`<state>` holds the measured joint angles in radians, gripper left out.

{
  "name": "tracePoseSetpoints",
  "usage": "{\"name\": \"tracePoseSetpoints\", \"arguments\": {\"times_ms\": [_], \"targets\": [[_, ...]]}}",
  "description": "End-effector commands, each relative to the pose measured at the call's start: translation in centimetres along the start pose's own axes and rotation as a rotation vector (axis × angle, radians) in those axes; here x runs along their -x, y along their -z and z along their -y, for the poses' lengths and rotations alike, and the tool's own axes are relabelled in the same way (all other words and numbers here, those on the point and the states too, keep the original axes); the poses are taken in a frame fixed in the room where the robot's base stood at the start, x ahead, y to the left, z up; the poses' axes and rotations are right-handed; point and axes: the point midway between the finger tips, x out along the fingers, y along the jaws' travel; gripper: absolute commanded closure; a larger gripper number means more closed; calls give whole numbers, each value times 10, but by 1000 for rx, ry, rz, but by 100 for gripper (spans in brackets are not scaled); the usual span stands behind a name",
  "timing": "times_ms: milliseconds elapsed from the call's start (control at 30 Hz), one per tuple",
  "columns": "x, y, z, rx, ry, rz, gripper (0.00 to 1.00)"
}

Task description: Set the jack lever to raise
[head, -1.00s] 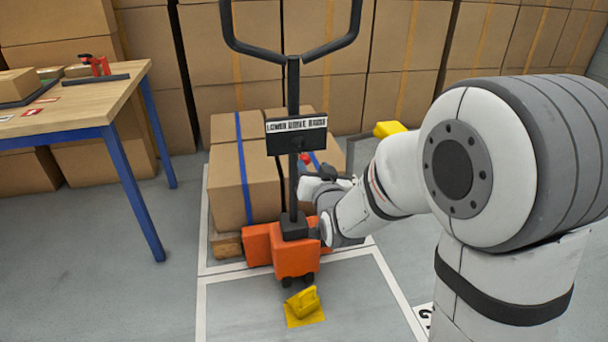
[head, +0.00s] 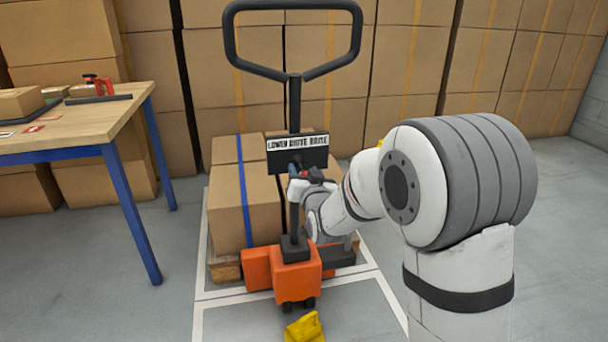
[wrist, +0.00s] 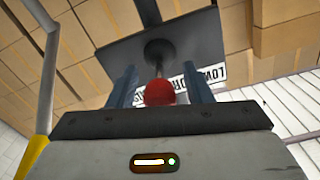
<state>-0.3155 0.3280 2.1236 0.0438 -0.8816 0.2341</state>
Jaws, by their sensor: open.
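The orange pallet jack (head: 290,278) stands before a loaded pallet, its black handle (head: 294,100) upright. A dark placard (head: 283,163) on the handle reads LOWER DRIVE RAISE; it also shows in the wrist view (wrist: 195,45). The lever's red knob (wrist: 160,93) is in the wrist view, in front of a dark round mount. My gripper (wrist: 160,88) is open, with one blue-grey finger on each side of the knob. Gaps show between knob and fingers. In the head view my gripper (head: 298,175) is just below the placard. I cannot tell the lever's exact setting.
Boxes with a blue strap (head: 262,210) sit on the pallet behind the jack. A wooden table (head: 95,118) with blue legs stands at the left. A yellow chock (head: 304,328) lies on the floor in front. Stacked cartons (head: 420,60) fill the back.

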Motion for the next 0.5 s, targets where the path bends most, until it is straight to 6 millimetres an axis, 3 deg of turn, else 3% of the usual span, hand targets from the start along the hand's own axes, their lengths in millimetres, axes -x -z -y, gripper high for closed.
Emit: {"name": "tracePoseSetpoints", "arguments": {"times_ms": [67, 500], "targets": [[0, 0, 0, 0, 0, 0, 55], [0, 0, -1, 0, -1, 0, 91]]}}
